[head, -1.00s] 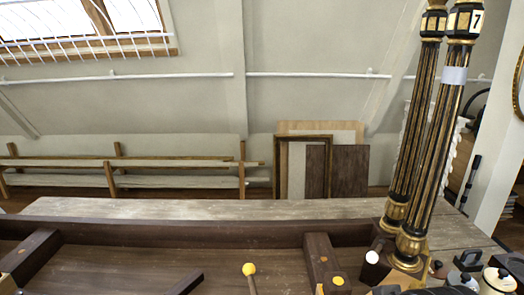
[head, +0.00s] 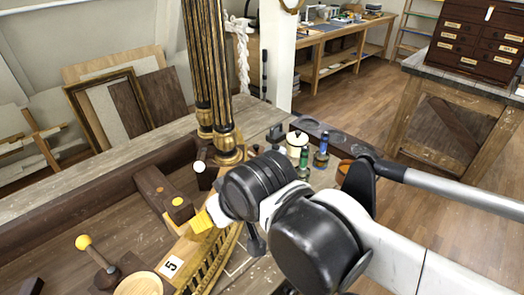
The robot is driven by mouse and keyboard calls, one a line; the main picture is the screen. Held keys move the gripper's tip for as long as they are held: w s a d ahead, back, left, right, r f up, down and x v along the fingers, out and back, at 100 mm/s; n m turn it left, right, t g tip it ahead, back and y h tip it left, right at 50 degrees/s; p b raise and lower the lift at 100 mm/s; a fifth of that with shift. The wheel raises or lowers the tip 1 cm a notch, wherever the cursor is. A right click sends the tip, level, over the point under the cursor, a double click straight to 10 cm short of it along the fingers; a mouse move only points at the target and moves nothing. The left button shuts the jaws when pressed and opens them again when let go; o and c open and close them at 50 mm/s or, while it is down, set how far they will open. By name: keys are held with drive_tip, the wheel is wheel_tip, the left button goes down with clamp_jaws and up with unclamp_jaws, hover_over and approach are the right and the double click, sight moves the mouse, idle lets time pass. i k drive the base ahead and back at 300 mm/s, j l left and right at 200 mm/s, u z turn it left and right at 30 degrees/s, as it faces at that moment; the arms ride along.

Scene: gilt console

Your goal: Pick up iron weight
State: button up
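A small dark block with a loop-like handle (head: 276,132), which looks like the iron weight, stands on the workbench (head: 262,114) in the head view. It is just right of the gilt column bases and left of a white-lidded jar. It appears upright, with nothing touching it from above. My arm's black and white links cross the middle and right of the view, in front of and below it.
A white-lidded jar (head: 297,139) and small bottles (head: 321,153) stand near the block. Open floor (head: 345,100) lies beyond the bench at right.

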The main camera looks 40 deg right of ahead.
sight(277, 135)
drive_tip(key=z, duration=1.15)
drive_tip(key=i+l+u, duration=0.4)
drive_tip(key=l, duration=0.4)
drive_tip(key=l+u, duration=0.4)
drive_tip(key=l, duration=0.4)
drive_tip(key=i+l+u, duration=0.1)
drive_tip(key=l+u, duration=0.25)
drive_tip(key=l, duration=0.6)
drive_tip(key=k+l+u, duration=0.1)
drive_tip(key=l+u, duration=0.3)
drive_tip(key=l, duration=0.45)
drive_tip(key=l+u, duration=0.3)
drive_tip(key=l, duration=0.3)
drive_tip(key=l+u, duration=0.3)
drive_tip(key=l, duration=0.3)
drive_tip(key=i+l+u, duration=0.3)
drive_tip(key=i+l, duration=0.15)
drive_tip(key=l, duration=0.15)
